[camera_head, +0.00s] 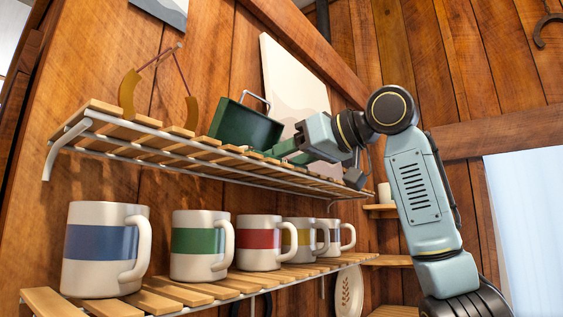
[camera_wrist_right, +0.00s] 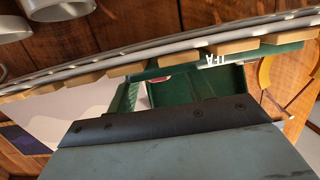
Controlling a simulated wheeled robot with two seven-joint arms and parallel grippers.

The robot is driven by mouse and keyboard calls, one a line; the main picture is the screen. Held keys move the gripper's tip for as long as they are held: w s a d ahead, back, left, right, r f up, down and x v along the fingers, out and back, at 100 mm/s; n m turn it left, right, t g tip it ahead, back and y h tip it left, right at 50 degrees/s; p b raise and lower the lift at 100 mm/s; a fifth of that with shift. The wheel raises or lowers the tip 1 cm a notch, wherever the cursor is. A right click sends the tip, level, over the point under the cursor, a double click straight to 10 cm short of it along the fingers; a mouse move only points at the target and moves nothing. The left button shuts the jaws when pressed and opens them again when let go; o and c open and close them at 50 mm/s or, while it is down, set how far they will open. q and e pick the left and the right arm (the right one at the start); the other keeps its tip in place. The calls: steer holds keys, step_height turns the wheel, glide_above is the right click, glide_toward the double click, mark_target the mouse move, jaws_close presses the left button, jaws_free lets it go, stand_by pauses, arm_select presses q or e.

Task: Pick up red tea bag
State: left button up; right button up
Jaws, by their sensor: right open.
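A dark green box (camera_head: 240,126) with a metal handle stands on the upper slatted shelf in the head view. My right gripper (camera_head: 298,142) is open at the box's right side, above the shelf, and hides part of it. In the right wrist view the green box (camera_wrist_right: 205,88) appears close behind the dark gripper edge (camera_wrist_right: 165,122), with white lettering on it. A small reddish-white patch (camera_wrist_right: 158,79) shows inside the box and may be the red tea bag; it is too small to be sure. My left gripper is out of view.
The upper shelf (camera_head: 135,143) has a pale metal rim. Several striped mugs stand on the lower shelf (camera_head: 190,293), including a red-banded mug (camera_head: 258,242).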

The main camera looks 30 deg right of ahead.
steer(key=shift+s, duration=0.1)
steer(key=shift+c, duration=0.6)
steer(key=c, duration=1)
steer(key=shift+o, duration=0.2)
steer(key=shift+r, duration=0.1)
